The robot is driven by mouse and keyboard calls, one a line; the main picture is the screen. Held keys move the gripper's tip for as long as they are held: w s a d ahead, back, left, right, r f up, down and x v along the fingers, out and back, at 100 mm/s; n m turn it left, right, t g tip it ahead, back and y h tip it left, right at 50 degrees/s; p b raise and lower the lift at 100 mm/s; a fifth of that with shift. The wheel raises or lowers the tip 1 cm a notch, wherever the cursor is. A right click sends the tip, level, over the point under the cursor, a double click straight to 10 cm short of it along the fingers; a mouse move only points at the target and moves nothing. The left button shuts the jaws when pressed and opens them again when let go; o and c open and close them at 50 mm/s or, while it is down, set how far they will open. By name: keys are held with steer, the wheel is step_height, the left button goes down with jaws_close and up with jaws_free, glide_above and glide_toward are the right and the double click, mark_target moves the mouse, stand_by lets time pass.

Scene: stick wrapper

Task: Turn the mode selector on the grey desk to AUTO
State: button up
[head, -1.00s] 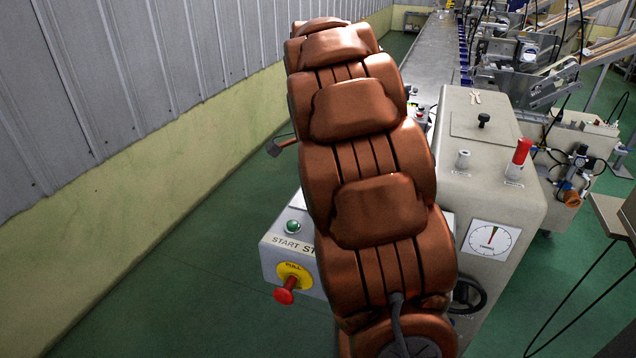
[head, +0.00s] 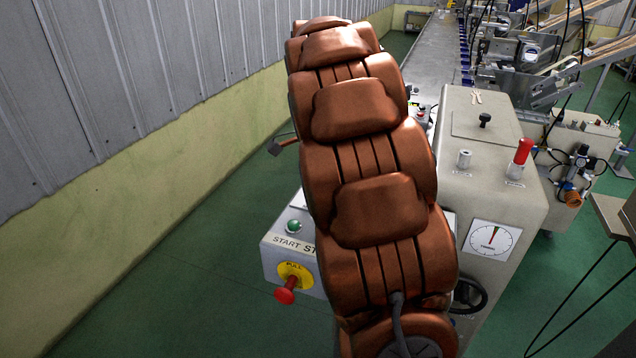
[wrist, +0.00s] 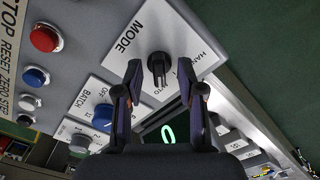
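The mode selector (wrist: 158,70) is a black knob on a white plate (wrist: 140,30) marked MODE, seen in the wrist view. HAND is partly readable to the right of the knob, and part of AUTO shows below it. The knob's exact pointing is hard to tell. My gripper (wrist: 160,72) is open, with one dark fingertip on each side of the knob in the picture. I cannot tell whether either touches it. The grey desk (head: 268,264) shows at its left end in the head view; my copper-coloured arm hides the selector and gripper there.
The wrist view shows a BATCH selector (wrist: 101,117), a red button (wrist: 44,38), a blue button (wrist: 36,77) and a lit green display (wrist: 168,133). In the head view, a red mushroom button (head: 285,296) sticks out from the desk front, and a beige machine (head: 495,205) stands to the right.

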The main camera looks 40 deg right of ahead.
step_height(320, 180, up, 12)
stand_by(0.7)
stand_by(0.6)
steer(key=s+a+f+n+g, duration=0.1)
steer(key=s+a+f+n, duration=0.7)
steer(key=s, duration=0.5)
steer(key=s+a+f+n+p, duration=0.1)
steer(key=s+a+f+n, duration=0.8)
steer(key=s+a+n, duration=0.4)
steer(key=shift+s+a+g+p, duration=0.3)
steer(key=shift+s+a+g, duration=0.1)
steer(key=shift+s+a, duration=0.3)
steer(key=shift+d, duration=0.1)
